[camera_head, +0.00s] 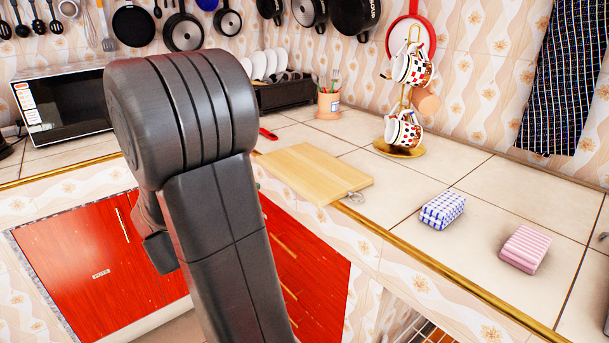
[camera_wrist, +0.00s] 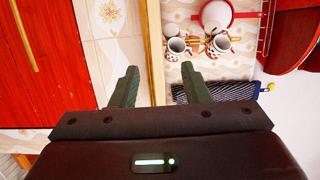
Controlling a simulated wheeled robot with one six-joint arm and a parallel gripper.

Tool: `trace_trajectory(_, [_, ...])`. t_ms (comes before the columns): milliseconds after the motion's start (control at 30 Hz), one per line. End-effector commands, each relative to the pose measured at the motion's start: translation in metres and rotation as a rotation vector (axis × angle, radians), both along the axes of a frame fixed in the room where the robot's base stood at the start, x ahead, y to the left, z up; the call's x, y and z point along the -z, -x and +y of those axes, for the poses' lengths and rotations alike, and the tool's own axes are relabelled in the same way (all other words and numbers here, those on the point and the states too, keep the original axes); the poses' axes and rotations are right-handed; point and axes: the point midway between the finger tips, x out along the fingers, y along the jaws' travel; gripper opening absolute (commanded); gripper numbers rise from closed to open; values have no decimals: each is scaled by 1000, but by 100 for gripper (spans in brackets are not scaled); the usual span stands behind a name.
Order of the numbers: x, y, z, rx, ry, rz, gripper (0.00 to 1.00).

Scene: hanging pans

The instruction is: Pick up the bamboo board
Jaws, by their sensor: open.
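The bamboo board (camera_head: 316,172) is a pale rectangular wooden board in the head view. It lies flat on the tiled counter near its front edge, with a metal ring at its right corner. My arm stands in front of the counter, left of the board. My gripper (camera_wrist: 160,84) shows in the wrist view with its two fingers apart and nothing between them. A tan strip (camera_wrist: 152,50) runs between and beyond the fingers; I cannot tell whether it is the board's edge or the counter's edge. The head view does not show the fingers clearly.
A gold mug stand (camera_head: 400,150) with patterned mugs stands behind the board. A blue checked sponge (camera_head: 442,210) and a pink striped sponge (camera_head: 525,248) lie to its right. A microwave (camera_head: 62,105) is at left. Red cabinets (camera_head: 100,270) are below the counter.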

Motion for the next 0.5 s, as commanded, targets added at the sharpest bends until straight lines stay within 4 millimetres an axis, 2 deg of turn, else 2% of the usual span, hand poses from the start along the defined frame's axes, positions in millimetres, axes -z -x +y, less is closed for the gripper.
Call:
trace_trajectory(167, [2,-3,-6,29,-4,-9,42])
trace_trajectory(500, [2,-46,-45,29,-3,-8,42])
